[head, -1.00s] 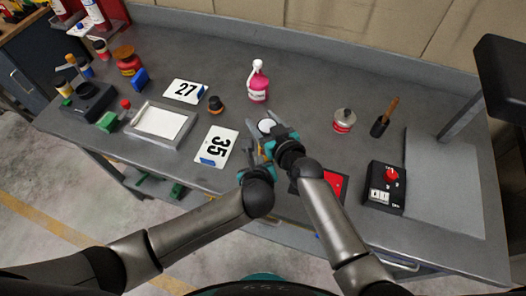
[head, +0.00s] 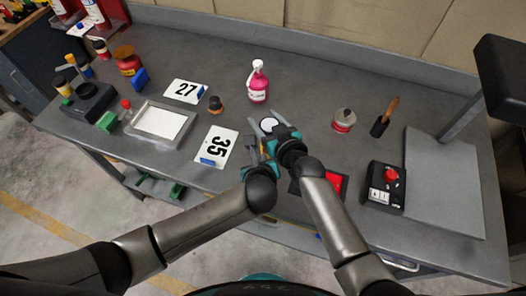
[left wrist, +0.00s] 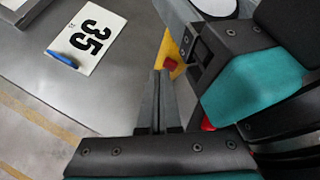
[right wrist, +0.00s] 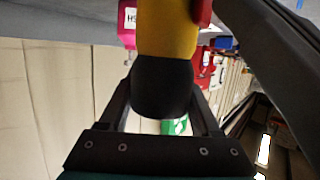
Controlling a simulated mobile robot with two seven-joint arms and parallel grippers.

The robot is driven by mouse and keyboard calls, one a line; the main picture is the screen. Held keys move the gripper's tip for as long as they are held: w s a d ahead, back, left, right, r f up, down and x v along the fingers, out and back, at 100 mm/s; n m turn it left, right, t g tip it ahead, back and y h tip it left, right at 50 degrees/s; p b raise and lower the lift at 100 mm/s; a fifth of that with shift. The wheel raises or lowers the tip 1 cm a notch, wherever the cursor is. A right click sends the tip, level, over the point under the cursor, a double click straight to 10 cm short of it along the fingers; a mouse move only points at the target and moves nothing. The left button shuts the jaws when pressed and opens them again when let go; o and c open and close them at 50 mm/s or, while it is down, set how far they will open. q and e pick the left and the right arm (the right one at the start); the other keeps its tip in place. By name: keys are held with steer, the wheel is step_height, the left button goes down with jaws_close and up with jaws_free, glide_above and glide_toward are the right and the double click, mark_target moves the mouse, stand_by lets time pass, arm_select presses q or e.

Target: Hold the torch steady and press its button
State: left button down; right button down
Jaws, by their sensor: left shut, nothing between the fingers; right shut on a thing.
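The torch has a yellow and black body, seen in the right wrist view (right wrist: 166,60), where the fingers of my right gripper (right wrist: 163,105) are shut around its black part. In the left wrist view its yellow side (left wrist: 168,50) carries a red button (left wrist: 170,64). Its pale round face (head: 268,125) shows in the head view; most of the body is hidden by my right gripper (head: 275,133). My left gripper (head: 254,146) is shut and empty just left of the torch. In the left wrist view its fingertips (left wrist: 160,73) appear close beside the button; I cannot tell if they touch.
A card marked 35 (head: 214,147) with a blue marker lies left of the grippers. A pink spray bottle (head: 258,84) stands behind them. A red and black item (head: 333,183) lies partly under my right arm, and a switch box (head: 384,185) is to the right.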

arm_select(q)
steer(key=shift+w+a+r, duration=0.1)
steer(key=shift+w+a, duration=0.25)
steer(key=shift+w, duration=0.1)
arm_select(e)
steer(key=shift+s+a, duration=0.3)
steer(key=shift+a, duration=0.3)
arm_select(q)
steer(key=shift+s+a, duration=0.55)
steer(key=shift+s, duration=0.2)
arm_select(e)
steer(key=shift+d, duration=0.1)
arm_select(q)
steer(key=shift+s+d, duration=0.1)
steer(key=shift+s, duration=0.05)
arm_select(e)
steer(key=shift+d, duration=0.1)
arm_select(q)
steer(key=shift+s, duration=0.1)
arm_select(e)
steer(key=shift+w+d, duration=0.1)
arm_select(q)
steer(key=shift+s, duration=0.2)
steer(key=shift+s+a, duration=0.2)
steer(key=shift+s, duration=0.55)
steer(key=shift+s+a, duration=0.25)
steer(key=shift+s, duration=0.45)
steer(key=shift+s+a, duration=0.2)
steer(key=shift+s, duration=0.55)
